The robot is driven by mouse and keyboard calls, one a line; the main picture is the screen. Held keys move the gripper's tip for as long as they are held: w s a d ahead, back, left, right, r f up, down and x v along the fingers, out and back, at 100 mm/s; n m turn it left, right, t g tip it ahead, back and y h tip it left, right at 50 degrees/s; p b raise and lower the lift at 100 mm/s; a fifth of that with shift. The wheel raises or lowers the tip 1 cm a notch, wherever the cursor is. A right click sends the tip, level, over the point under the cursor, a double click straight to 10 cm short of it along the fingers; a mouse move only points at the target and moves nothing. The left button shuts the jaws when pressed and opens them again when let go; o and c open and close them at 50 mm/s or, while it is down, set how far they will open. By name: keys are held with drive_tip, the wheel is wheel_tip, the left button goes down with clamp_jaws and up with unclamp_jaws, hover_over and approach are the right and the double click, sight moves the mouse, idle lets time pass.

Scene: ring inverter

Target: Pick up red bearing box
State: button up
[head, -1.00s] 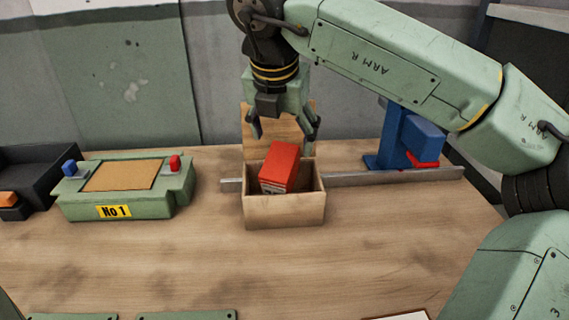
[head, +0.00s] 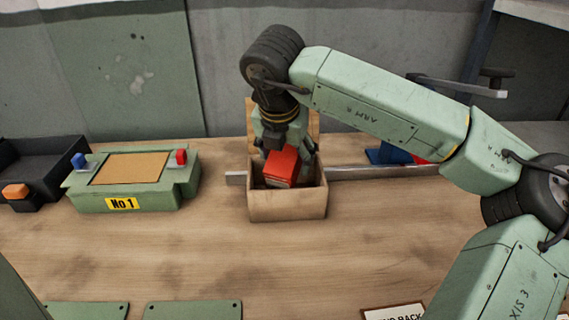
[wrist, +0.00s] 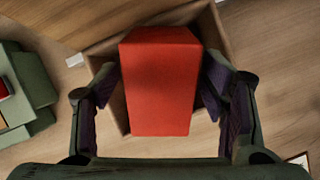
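The red bearing box (head: 283,167) stands inside an open wooden box (head: 288,206) on the bench, with its top rising above the rim. My gripper (head: 287,158) is down over the wooden box, just behind the red box in the head view. In the wrist view the red box (wrist: 160,80) lies between the two dark-padded fingers of my gripper (wrist: 160,108). The fingers are open, with a gap visible on each side of the red box. The lower parts of the red box are hidden by the wooden walls.
A green fixture marked No 1 (head: 121,203) stands to the left, with a dark bin (head: 50,155) beyond it. A metal rail (head: 375,172) runs behind the wooden box towards a blue device (head: 388,154), partly hidden by my arm. The bench in front is mostly clear.

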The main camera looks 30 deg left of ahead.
clamp_jaws()
idle(0.7)
